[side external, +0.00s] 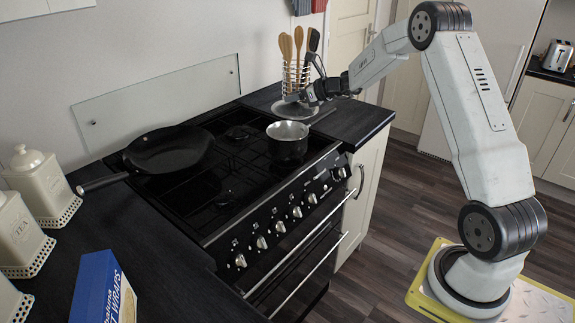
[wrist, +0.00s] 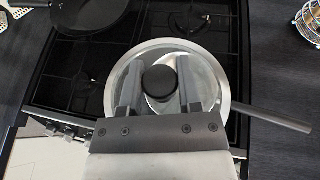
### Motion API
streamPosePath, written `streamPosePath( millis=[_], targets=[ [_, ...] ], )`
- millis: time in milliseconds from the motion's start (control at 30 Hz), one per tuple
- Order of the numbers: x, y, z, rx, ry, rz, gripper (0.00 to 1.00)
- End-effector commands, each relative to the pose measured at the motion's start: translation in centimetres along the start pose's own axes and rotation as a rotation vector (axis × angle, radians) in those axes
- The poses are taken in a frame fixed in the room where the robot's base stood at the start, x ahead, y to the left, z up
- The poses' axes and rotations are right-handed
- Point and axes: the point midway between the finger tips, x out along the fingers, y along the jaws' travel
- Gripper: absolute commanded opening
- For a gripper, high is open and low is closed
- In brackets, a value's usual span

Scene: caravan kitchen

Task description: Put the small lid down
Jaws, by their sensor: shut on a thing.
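The small lid (side external: 295,110) is a round silver-grey disc with a black knob, hanging level or nearly so in the side view. My gripper (side external: 296,98) is shut on its knob. In the wrist view, the fingers (wrist: 160,92) stand on either side of the black knob (wrist: 160,81). A small metal saucepan (side external: 288,146) stands on the hob's near right part, below the lid in the side view, with a gap showing between them. In the wrist view the lid's outline overlaps the saucepan, whose dark handle (wrist: 268,118) points right.
A black frying pan (side external: 168,150) sits on the hob's left. A wire utensil holder (side external: 310,76) with wooden spoons stands behind the lid. The dark worktop (side external: 352,122) right of the hob has bare room. White canisters (side external: 40,180) and a blue box (side external: 100,290) stand at left.

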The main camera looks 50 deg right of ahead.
Motion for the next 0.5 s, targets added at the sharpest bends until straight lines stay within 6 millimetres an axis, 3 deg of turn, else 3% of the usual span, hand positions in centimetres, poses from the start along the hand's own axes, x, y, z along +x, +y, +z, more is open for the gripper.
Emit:
streamPosePath(
  millis=[300,500],
  targets=[
    [3.5,-1.5,-2.4,0.002,0.001,0.000,0.00],
    [4.8,-2.1,-3.1,0.001,0.000,0.000,0.00]
  ],
)
